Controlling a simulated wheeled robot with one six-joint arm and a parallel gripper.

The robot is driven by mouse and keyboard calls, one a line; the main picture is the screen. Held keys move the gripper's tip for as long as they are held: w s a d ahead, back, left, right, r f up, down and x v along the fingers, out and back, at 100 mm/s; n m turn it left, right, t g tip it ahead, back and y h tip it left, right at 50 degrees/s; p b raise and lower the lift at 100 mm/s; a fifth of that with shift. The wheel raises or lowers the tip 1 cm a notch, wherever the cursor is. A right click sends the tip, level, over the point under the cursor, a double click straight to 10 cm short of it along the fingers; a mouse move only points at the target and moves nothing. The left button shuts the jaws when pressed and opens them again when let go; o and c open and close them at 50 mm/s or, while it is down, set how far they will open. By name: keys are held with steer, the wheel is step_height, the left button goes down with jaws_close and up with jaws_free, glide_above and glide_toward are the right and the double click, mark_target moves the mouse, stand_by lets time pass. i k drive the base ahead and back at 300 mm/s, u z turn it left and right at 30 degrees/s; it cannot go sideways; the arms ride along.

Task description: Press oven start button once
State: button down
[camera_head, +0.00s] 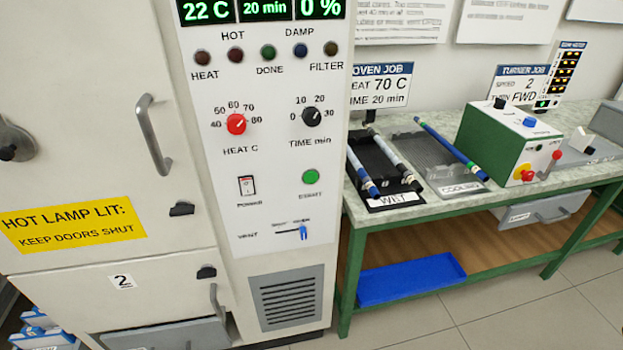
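The oven start button (310,177) is a round green button on the white oven panel (262,215), below the time knob (311,117). Its label below looks like START. The display (262,10) above reads 22 C, 20 min and 0 %. The red heat knob (236,124) points to about 70. The power switch (247,186) is a rocker at left of the button. A blue vent slider (303,232) sits below at the right of its slot. The indicator lamps (268,53) look dim. My gripper is not in view.
Left are the oven doors (75,160) with handles and a yellow hot-lamp sign (73,224). Right is a green-framed bench (430,213) with a wet rack (384,168), a cooling tray (437,160) and a turner box (508,140). Tiled floor is free in front of the bench.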

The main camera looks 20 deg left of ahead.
mark_target(310, 177)
steer(key=u, duration=1.1)
steer(key=k, duration=0.15)
steer(key=u, duration=0.5)
